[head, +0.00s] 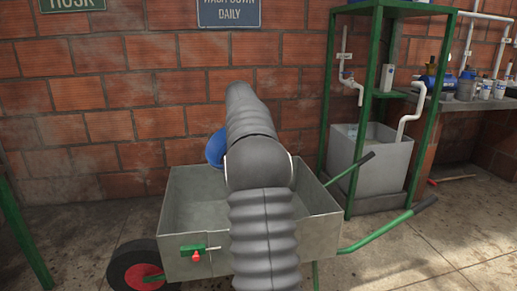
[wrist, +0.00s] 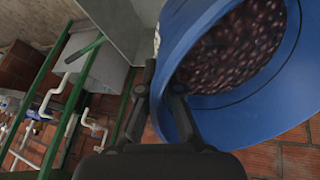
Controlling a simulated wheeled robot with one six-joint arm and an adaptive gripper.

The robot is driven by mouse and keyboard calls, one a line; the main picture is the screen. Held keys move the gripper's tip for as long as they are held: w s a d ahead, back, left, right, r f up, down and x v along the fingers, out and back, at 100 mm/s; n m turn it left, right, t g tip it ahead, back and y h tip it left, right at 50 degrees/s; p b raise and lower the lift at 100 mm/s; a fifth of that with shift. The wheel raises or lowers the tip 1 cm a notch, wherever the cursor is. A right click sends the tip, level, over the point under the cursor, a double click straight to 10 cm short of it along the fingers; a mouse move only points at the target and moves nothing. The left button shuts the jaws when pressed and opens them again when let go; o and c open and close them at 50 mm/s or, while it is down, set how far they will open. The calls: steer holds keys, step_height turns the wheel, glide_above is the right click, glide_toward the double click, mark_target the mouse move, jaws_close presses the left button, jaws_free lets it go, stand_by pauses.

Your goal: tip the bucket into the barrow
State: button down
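The blue bucket (head: 214,148) shows only in part in the head view, left of my arm and over the back of the barrow. In the wrist view the bucket (wrist: 262,128) is large, with many dark red cherries (wrist: 235,50) inside. My gripper (wrist: 160,76) has its fingers on either side of the bucket's rim and seems shut on it. My arm hides the gripper in the head view. The grey metal barrow (head: 190,262) stands below, with green handles to the right. The visible left part of its tray looks empty; my arm hides the middle.
A brick wall (head: 130,95) stands close behind the barrow. A green frame (head: 328,90) with a concrete tank (head: 375,165) and white pipes is at the right, near the barrow's handles. A bench with bottles (head: 467,85) is farther right. The floor at front right is clear.

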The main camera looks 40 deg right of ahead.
steer(key=a+h+b, duration=0.1)
steer(key=h, duration=0.1)
steer(key=a+r+h+b, duration=0.1)
steer(key=a+h, duration=0.1)
steer(key=h, duration=0.1)
steer(key=shift+s+a+t+b, duration=0.15)
steer(key=shift+a+t+b, duration=0.05)
steer(key=shift+t+b, duration=0.2)
